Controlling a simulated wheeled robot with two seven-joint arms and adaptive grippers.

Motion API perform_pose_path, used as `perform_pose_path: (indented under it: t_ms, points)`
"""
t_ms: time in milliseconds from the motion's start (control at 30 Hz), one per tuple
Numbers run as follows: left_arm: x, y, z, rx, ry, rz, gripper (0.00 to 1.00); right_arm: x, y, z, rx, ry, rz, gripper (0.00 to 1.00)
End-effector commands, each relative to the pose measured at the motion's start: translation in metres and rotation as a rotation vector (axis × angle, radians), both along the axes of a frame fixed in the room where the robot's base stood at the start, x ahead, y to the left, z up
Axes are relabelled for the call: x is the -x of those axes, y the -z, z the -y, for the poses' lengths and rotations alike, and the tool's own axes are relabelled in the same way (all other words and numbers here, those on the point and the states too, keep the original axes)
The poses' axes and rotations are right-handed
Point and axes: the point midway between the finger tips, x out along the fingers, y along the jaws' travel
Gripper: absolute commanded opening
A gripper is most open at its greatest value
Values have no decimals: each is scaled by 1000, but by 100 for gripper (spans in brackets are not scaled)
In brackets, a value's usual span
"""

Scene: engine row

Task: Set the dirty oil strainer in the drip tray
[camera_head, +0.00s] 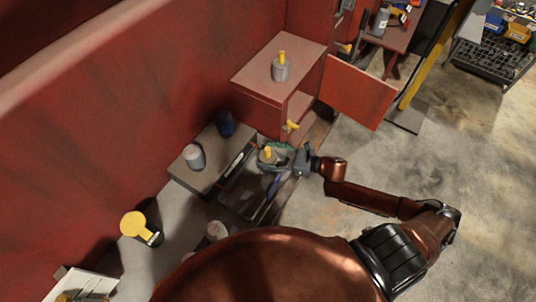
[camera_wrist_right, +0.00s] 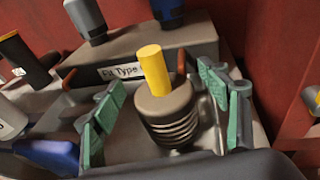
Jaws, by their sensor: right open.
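A grey-brown ribbed strainer (camera_wrist_right: 166,112) with a yellow handle stands upright between the fingers of my right gripper (camera_wrist_right: 165,110) in the right wrist view. The green-padded fingers are open, one on each side, with gaps to the strainer. In the head view this strainer (camera_head: 268,156) and the right gripper (camera_head: 281,157) are at the middle. A similar grey strainer (camera_head: 281,71) with a yellow top stands on the red cabinet; I cannot tell which is dirty. A shallow tray (camera_head: 243,203), perhaps the drip tray, lies below left of the gripper. My left gripper is not in view.
A raised ledge (camera_head: 207,176) behind the tray bears a white-grey bottle (camera_head: 194,157) and a dark blue one (camera_head: 225,123). A label (camera_wrist_right: 120,72) is on its front. A yellow-topped item (camera_head: 137,224) stands at left. A red door (camera_head: 357,92) hangs open.

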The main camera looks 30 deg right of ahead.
Motion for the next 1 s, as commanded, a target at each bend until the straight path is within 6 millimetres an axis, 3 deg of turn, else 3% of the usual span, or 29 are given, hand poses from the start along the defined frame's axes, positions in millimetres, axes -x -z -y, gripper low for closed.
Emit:
perform_pose_path:
  t_ms: [233, 700, 1000]
  points:
    - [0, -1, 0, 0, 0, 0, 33, 8, -2, 7, 0, 1, -3, 69]
    - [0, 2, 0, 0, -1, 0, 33, 72, -20, 64, 1, 2, -3, 69]
    - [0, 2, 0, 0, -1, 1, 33, 88, -26, 79, -1, 0, 1, 69]
